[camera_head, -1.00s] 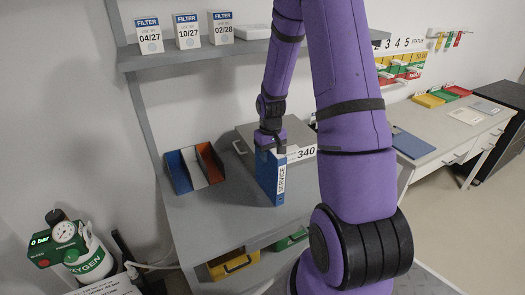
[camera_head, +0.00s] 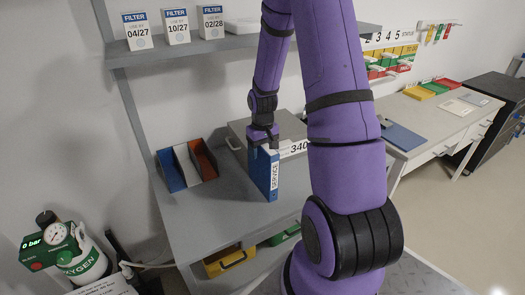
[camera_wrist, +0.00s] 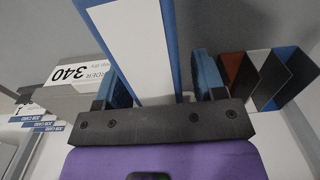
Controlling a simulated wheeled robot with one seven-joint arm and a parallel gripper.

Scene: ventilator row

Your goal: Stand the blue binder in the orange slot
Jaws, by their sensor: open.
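The blue binder (camera_head: 263,176), with a white SERVICE label on its spine, stands upright on the grey bench. My gripper (camera_head: 263,148) is right above its top edge, pointing down. In the wrist view the binder (camera_wrist: 176,50) lies between the two fingers of my gripper (camera_wrist: 163,88). The fingers are apart, with a gap visible on either side. The orange slot (camera_head: 204,159) is the right-hand compartment of a three-part rack to the left of the binder. It also shows in the wrist view (camera_wrist: 234,70). No contents are visible in it.
The rack also has a blue slot (camera_head: 170,172) and a white slot (camera_head: 187,164). A grey case (camera_head: 237,132) and a 340 card (camera_head: 294,148) lie behind the binder. A shelf (camera_head: 180,48) with filter boxes hangs above. Bare bench shows between rack and binder.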

